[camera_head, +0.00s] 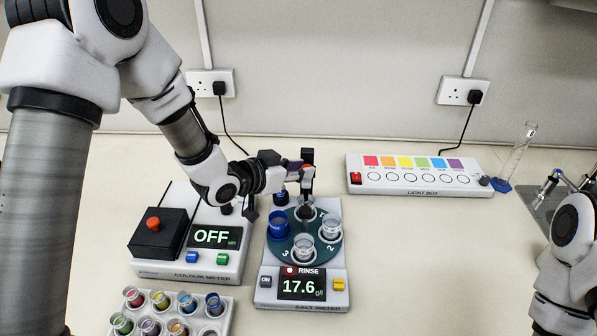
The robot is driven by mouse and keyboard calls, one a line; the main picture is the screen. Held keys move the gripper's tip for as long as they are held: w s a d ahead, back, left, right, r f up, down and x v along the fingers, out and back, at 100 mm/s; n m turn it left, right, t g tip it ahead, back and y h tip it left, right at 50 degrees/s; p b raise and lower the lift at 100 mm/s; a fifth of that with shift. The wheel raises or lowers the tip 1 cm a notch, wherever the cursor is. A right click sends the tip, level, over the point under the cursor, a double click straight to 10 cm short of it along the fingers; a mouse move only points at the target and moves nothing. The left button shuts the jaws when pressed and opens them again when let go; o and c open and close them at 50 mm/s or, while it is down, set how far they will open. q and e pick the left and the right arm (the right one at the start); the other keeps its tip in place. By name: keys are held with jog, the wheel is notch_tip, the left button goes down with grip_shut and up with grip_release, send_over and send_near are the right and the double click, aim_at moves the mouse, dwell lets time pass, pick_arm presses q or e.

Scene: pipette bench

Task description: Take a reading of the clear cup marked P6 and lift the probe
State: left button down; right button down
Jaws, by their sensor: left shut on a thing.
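My left gripper (301,178) reaches in from the left over the back of the salt meter (265,296). It is shut on the dark probe (308,186), which points down over the rear cup (305,213) on the dark green turntable. I cannot tell how deep the tip is. A blue cup (279,224) and clear cups (331,228) (304,248) also stand on the turntable. No P6 mark is readable. The display (301,287) reads 17.6, with a red light by RINSE above it.
The colour meter (190,272), showing OFF, stands left of the salt meter. A rack (222,321) of coloured cups is at the front left. A light box (420,175) and a glass cylinder (518,152) stand at the back right. The bench front right is clear.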

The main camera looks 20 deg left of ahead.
pick_arm(q)
notch_tip(320, 180, up, 3)
jog(key=shift+r+p, duration=0.1)
jog(key=shift+p, duration=0.25)
jog(key=c, duration=0.9)
grip_release()
jog(key=shift+w, duration=0.1)
jog(key=shift+c, duration=0.2)
jog(key=shift+d, duration=0.1)
jog(key=v, duration=1.1)
jog(key=shift+s+a, duration=0.25)
jog(key=shift+s, duration=0.1)
